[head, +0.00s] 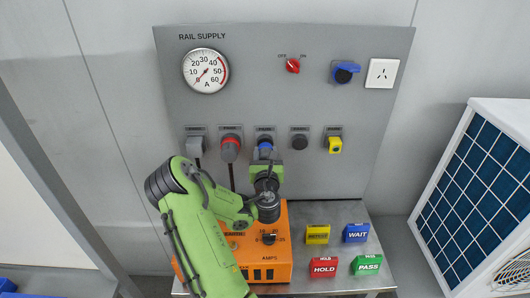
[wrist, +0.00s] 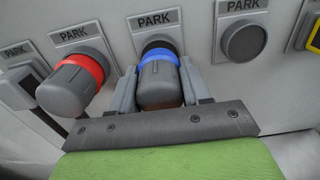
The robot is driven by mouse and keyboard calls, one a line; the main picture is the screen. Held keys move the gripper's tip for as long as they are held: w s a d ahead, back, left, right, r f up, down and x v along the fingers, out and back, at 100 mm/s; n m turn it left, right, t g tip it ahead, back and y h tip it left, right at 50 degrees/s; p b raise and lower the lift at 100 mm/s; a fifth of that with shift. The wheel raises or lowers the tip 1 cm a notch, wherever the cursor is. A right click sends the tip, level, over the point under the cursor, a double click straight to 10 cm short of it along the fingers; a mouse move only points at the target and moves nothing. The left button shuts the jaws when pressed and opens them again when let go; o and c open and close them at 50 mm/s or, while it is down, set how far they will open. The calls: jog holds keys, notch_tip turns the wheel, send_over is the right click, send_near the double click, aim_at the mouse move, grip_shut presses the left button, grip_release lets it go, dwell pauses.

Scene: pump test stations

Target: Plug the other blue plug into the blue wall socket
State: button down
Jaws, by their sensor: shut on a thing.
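The blue plug (wrist: 158,82), a grey body with a blue collar, sits at a holder marked PARK in the wrist view. My gripper (wrist: 157,92) is shut on it, with one finger on each side. In the head view the plug (head: 265,146) shows only in part, with my gripper (head: 266,163) in front of it. It is the third position from the left in the row. The blue wall socket (head: 344,72) is at the upper right of the panel, with a blue upper part and a dark round front. I cannot tell whether that front is an opening or a cover.
A red plug (head: 231,148) and a grey plug (head: 196,146) are parked to the left. A round dark cap (head: 300,142) and a yellow connector (head: 335,144) are to the right. A white outlet (head: 382,73) is beside the blue socket. An orange box (head: 275,268) stands below.

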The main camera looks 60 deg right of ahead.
jog(key=shift+b+v, duration=1.75)
jog(key=shift+v, duration=0.2)
